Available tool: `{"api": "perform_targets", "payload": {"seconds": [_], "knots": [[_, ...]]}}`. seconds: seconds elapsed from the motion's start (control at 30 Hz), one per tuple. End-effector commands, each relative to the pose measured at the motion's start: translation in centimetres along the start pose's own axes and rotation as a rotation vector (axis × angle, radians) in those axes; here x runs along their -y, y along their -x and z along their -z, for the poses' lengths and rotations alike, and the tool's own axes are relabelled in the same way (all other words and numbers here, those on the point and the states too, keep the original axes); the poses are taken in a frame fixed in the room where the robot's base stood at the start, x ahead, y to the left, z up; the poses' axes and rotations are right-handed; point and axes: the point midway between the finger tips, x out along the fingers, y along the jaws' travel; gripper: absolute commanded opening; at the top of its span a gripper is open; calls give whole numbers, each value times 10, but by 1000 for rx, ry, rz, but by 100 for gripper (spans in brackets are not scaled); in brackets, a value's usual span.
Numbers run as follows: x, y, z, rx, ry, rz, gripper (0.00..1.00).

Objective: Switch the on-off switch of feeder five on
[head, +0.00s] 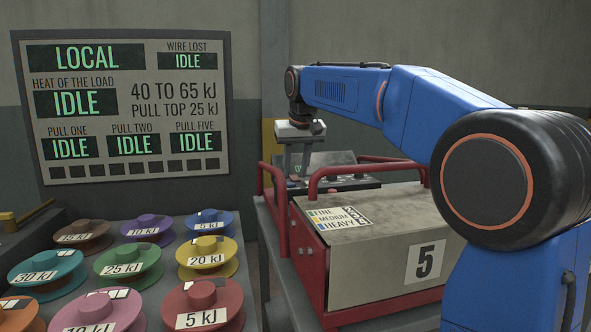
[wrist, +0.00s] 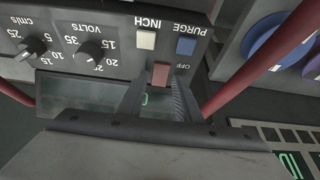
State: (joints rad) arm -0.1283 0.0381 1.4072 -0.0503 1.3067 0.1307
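Feeder five (head: 375,258) is a tan box in a red tubular frame, marked 5, right of centre in the head view. Its dark control panel (wrist: 112,50) appears upside down in the wrist view. A brownish-red switch (wrist: 160,75) stands on the panel with the word OFF beside it. My gripper (wrist: 160,84) is open, with its fingertips to either side of the switch. I cannot tell whether they touch it. In the head view my gripper (head: 296,176) points down over the panel at the back of the feeder.
On the panel are a white INCH button (wrist: 146,39), a blue PURGE button (wrist: 186,46) and two black knobs (wrist: 90,51). Red frame rails (wrist: 245,65) flank the panel. Several coloured spools (head: 128,262) stand left. A wall display (head: 125,105) reads LOCAL, with PULL FIVE at IDLE.

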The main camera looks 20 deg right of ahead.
Motion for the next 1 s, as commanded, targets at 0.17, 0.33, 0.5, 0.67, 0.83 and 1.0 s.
{"api": "perform_targets", "payload": {"seconds": [0.17, 0.33, 0.5, 0.67, 0.83, 1.0], "knots": [[0, 0, 0, 0, 0, 0, 0], [0, 0, 1, 17, 0, 0, 0], [0, -2, 5, 97, -1, -1, 0], [0, -3, 8, 183, -1, -1, 0], [0, -3, 9, 243, -1, 0, 0], [0, -3, 10, 260, -1, 0, 0]]}}
